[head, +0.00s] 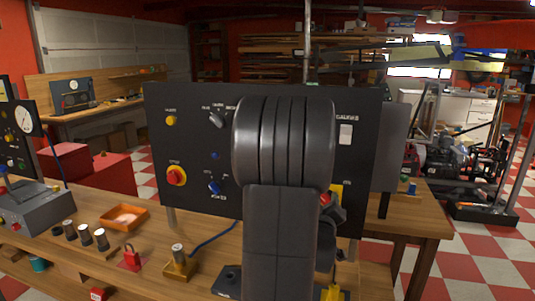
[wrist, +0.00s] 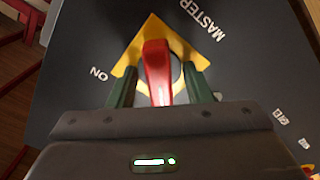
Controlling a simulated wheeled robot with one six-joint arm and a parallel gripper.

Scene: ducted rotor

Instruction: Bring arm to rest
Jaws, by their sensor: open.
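In the wrist view, my gripper (wrist: 159,84) is open, with one green finger on each side of a red switch handle (wrist: 157,66). I cannot tell whether either finger touches it. The handle sits on a yellow plate (wrist: 151,29) on a dark panel, with "MASTER" and "ON" printed beside it. In the head view, my arm covers the right middle of the dark panel (head: 190,145). A bit of the red handle (head: 325,199) and the yellow plate (head: 336,188) shows just right of my arm; my gripper is mostly hidden there.
The panel stands on a wooden bench (head: 70,260). An orange tray (head: 123,218), several dark cylinders, a red padlock (head: 131,258) and a brass block (head: 179,268) lie on its left part. A grey box (head: 35,208) is farther left.

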